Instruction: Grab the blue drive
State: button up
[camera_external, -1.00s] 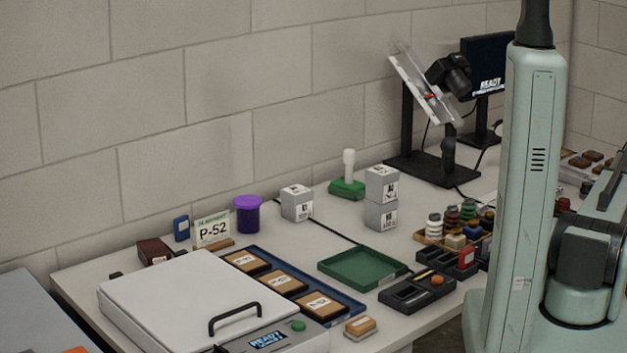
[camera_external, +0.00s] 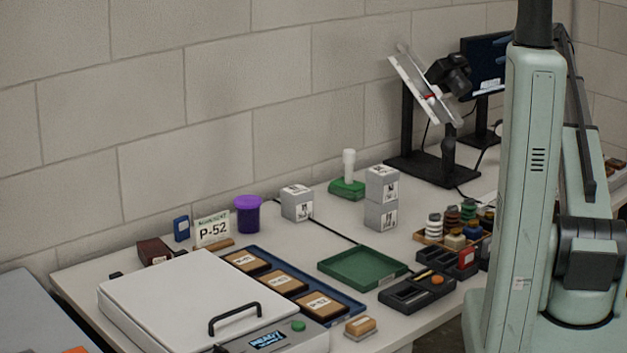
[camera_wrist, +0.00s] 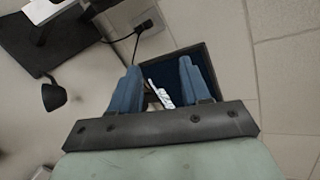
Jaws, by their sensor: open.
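A small blue upright block (camera_external: 181,229), which looks like the blue drive, stands on the table near the wall, just left of the P-52 plate (camera_external: 212,230). It is small here and I cannot make out its details. My gripper (camera_wrist: 160,78) shows in the wrist view with its two blue fingers apart and nothing held between them. It faces a dark monitor screen (camera_wrist: 184,62), well away from the blue block.
A purple-lidded jar (camera_external: 248,216), white boxes (camera_external: 297,205) and a brown block (camera_external: 154,251) stand near the plate. A white-lidded case (camera_external: 190,290), blue tray (camera_external: 345,304) and green tray (camera_external: 362,268) lie in front. A camera stand (camera_external: 430,165) rises at the back right.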

jog(key=a+r+n+g+y, duration=0.1)
jog(key=a+n, duration=0.1)
jog(key=a, duration=0.4)
jog(key=s+a+r+n+g+y, duration=0.1)
jog(key=a+r+n, duration=0.1)
jog(key=a, duration=0.4)
jog(key=s+a+r+n+g+y, duration=0.1)
jog(key=a, duration=0.6)
jog(key=shift+s+r+n+g, duration=0.15)
jog(key=shift+r+n+g, duration=0.05)
jog(key=shift+n+g, duration=0.2)
jog(key=s+a+f+n+g, duration=0.2)
jog(key=s+a+n, duration=0.2)
jog(key=a, duration=0.8)
jog(key=n+g+h, duration=0.2)
jog(key=n+h, duration=1.1)
jog(key=n, duration=1.8)
send_over(181, 217)
notch_tip(181, 217, down, 23)
jog(key=f, duration=0.8)
jog(key=shift+s+f, duration=0.15)
jog(key=shift+s, duration=0.1)
jog(key=shift+w+f, duration=0.15)
jog(key=shift+f, duration=2.6)
grip_shut()
